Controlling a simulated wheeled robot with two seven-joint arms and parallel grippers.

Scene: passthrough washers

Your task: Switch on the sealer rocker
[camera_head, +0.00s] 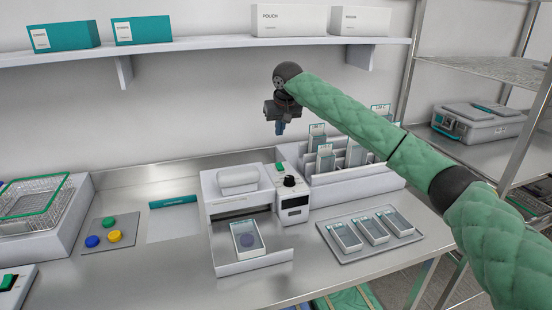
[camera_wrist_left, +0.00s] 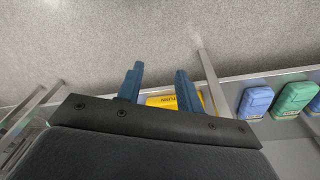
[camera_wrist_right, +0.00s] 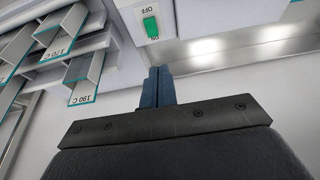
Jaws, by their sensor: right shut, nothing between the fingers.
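The sealer (camera_head: 236,189) is a white machine on the steel counter, with a control box (camera_head: 293,199) on its right side bearing a black knob. The green rocker (camera_head: 280,167) sits on top of this box. In the right wrist view the rocker (camera_wrist_right: 151,27) is ahead of the fingers, beside an upside-down "OFF" label; I cannot tell which side is pressed. My right gripper (camera_head: 281,128) is shut and empty, above the rocker and apart from it; its fingers (camera_wrist_right: 158,86) touch each other. My left gripper (camera_wrist_left: 158,87) shows only in its own wrist view, open and empty.
A rack (camera_head: 347,182) of temperature-labelled trays stands right of the control box. A flat tray (camera_head: 330,236) with several small boxes is in front. A wire basket (camera_head: 30,206) and coloured discs are left. A shelf (camera_head: 200,45) with boxes runs above.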

